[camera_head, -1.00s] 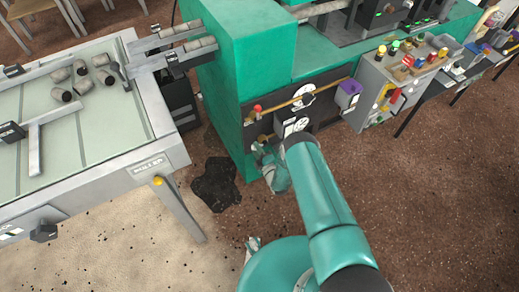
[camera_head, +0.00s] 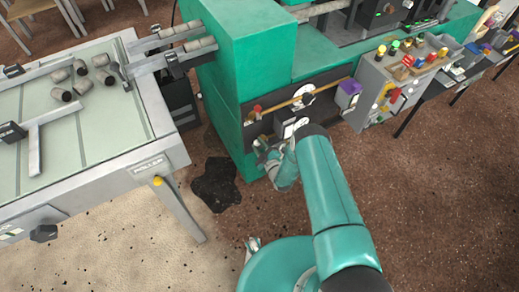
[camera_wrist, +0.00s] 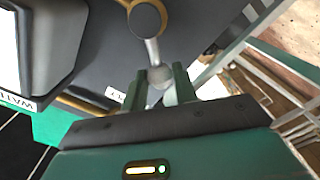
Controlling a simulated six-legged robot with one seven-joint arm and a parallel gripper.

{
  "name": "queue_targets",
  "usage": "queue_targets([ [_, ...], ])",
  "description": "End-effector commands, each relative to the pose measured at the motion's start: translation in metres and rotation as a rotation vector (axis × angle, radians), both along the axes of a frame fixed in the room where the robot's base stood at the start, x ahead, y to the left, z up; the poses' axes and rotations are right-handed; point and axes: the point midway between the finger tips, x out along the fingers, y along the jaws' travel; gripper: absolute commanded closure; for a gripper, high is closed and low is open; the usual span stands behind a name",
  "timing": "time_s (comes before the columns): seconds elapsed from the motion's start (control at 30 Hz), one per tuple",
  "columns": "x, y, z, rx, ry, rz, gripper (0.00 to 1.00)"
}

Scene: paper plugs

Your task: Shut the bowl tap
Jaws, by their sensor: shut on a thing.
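The tap shows in the wrist view as a grey lever (camera_wrist: 153,50) with a rounded end, hanging from a brass-ringed hub (camera_wrist: 147,17) on a dark panel. My gripper (camera_wrist: 160,87) has its two green fingers on either side of the lever's rounded end and is shut on it. In the head view my gripper (camera_head: 262,150) is at the lower left of the dark panel (camera_head: 264,128) on the green machine. There the tap itself is hidden or too small to make out behind my gripper and arm.
The green machine (camera_head: 232,75) rises behind my gripper. A grey roller table (camera_head: 125,175) stands at left, with a dark patch (camera_head: 215,185) on the floor between. A red-topped knob (camera_head: 257,111) and purple box (camera_head: 349,87) are nearby.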

Motion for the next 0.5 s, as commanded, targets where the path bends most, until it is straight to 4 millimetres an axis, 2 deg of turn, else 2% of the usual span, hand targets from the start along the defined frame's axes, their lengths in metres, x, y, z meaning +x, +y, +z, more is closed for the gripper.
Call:
queue_targets([
  [0.1,0.0018,-0.0041,0.0034,0.062,0.037,-0.003,0.84],
  [0.37,0.0019,-0.0041,0.0036,0.071,0.043,-0.001,0.84],
  [0.5,0.0049,-0.0093,0.0072,0.155,0.091,-0.004,0.84],
])
